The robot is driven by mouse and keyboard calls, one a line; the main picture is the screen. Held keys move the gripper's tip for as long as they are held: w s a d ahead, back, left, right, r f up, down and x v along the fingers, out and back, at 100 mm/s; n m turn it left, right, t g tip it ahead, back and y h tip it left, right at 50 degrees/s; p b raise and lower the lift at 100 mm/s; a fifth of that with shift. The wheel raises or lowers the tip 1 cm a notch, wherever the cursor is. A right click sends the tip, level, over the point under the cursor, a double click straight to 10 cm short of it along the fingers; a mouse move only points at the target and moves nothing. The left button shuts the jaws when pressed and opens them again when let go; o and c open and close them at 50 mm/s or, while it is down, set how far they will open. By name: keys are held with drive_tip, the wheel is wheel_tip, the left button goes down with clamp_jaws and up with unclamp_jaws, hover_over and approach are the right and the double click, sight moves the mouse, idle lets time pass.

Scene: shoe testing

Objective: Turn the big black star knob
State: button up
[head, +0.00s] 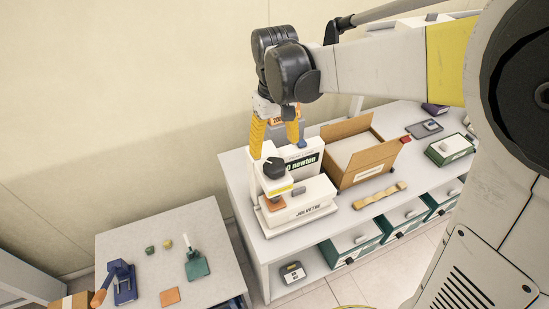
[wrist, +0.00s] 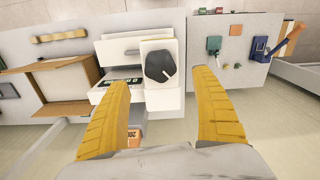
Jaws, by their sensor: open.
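The big black star knob (head: 274,167) sits on top of the white testing machine (head: 300,204) on the grey bench. In the wrist view the knob (wrist: 159,66) shows as a dark many-sided disc with a light line, on a white block. My gripper (head: 275,133) has yellow fingers pointing down and is above the machine. In the wrist view the two fingers of my gripper (wrist: 162,78) are wide apart and empty, with the knob ahead between their tips. The fingers look apart from the knob.
An open cardboard box (head: 362,166) stands right of the machine, with a tan strip (head: 380,195) in front. A green-and-white box (head: 450,150) is farther right. A lower table (head: 160,245) at left holds a blue tool (head: 122,283) and a green one (head: 196,265).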

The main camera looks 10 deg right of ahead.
sight(275, 164)
wheel_tip(275, 164, up, 4)
idle(1.0)
drive_tip(key=s+d+f+m+t+b, duration=0.2)
drive_tip(key=s+d+f+t+b, duration=0.1)
drive_tip(key=s, duration=0.4)
drive_tip(key=s+d+f+m+t+b, duration=0.2)
drive_tip(key=s+d+f+t+b, duration=0.2)
drive_tip(key=s+d+f+b, duration=0.2)
drive_tip(key=shift+s+d+f+b, duration=0.3)
drive_tip(key=shift+s+d, duration=0.65)
drive_tip(key=shift+d, duration=0.05)
